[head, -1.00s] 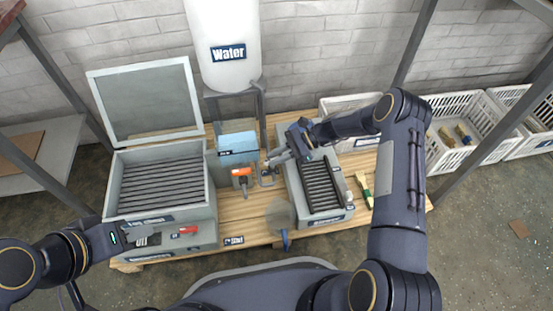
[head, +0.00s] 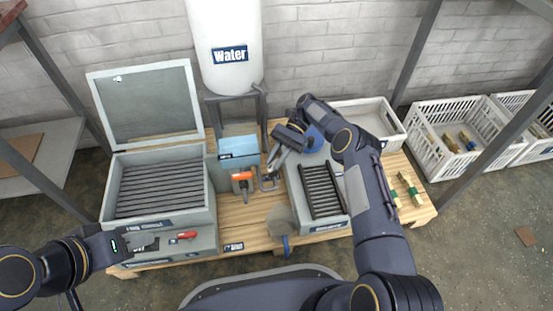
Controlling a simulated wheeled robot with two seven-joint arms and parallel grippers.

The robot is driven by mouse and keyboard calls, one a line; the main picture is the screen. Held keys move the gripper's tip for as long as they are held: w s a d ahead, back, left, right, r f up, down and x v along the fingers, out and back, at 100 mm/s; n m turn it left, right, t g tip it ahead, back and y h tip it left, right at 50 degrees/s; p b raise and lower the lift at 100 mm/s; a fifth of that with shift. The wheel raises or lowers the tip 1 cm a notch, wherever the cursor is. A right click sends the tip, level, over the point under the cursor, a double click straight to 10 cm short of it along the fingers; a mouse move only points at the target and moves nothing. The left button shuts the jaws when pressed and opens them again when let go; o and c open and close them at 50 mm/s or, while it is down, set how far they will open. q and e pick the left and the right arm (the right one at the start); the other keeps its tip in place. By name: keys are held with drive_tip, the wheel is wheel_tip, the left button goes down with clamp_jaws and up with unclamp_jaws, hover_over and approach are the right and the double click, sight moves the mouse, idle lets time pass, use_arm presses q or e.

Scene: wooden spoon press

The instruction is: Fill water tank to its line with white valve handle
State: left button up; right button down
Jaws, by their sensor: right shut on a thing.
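A grey pipe (head: 264,120) comes down at the tank's right side. The tank's fill line and water level cannot be made out. My left gripper (head: 152,243) is low at the left, near a red handle (head: 184,236).
A grey box with an open lid (head: 146,98) and a slatted top stands at the left. A slatted grey unit (head: 322,190) is under my right arm. An orange-handled lever (head: 242,176) is close left of my right gripper.

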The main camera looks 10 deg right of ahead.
sight(276, 160)
idle(0.5)
drive_tip(key=c, duration=1.3)
unclamp_jaws()
drive_tip(key=shift+r, duration=0.1)
drive_tip(key=shift+r, duration=0.25)
wheel_tip(276, 160, up, 3)
drive_tip(key=shift+r+p, duration=0.1)
drive_tip(key=shift+p, duration=0.9)
drive_tip(key=s+a+r+p, duration=0.1)
drive_tip(key=s+r+p, duration=0.2)
drive_tip(key=s, duration=0.1)
drive_tip(key=s+r+p, duration=0.3)
drive_tip(key=s, duration=0.2)
drive_tip(key=s+a+r+p, duration=0.1)
drive_tip(key=s+r+p, duration=0.2)
drive_tip(key=s, duration=0.1)
drive_tip(key=shift+s+a, duration=0.3)
drive_tip(key=shift+s, duration=0.05)
